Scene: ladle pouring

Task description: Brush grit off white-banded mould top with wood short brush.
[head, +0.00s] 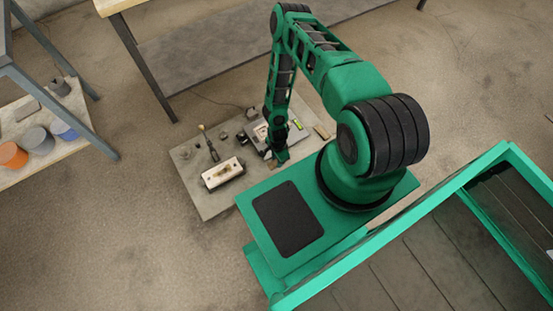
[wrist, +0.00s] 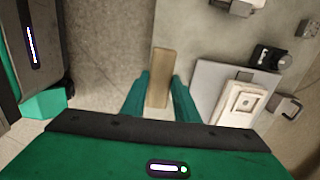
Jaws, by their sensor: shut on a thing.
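My gripper (head: 280,157) is low at the near right part of the grey work slab. In the wrist view its green fingers (wrist: 162,90) are shut on a short wooden piece, which looks like the wood short brush (wrist: 160,62). Its bristles are not visible. A pale rectangular mould (head: 222,173) with brown marks on top lies left of my gripper on the slab. A second pale block with a square recess (wrist: 241,103) sits on a light plate, right of the brush in the wrist view. I cannot make out which mould carries the white band.
The grey slab (head: 205,207) also holds small dark fittings, an upright brush-like tool (head: 212,149) and a yellow-green item (head: 297,125). A side bench with an orange pot (head: 12,155) and other pots is at the left.

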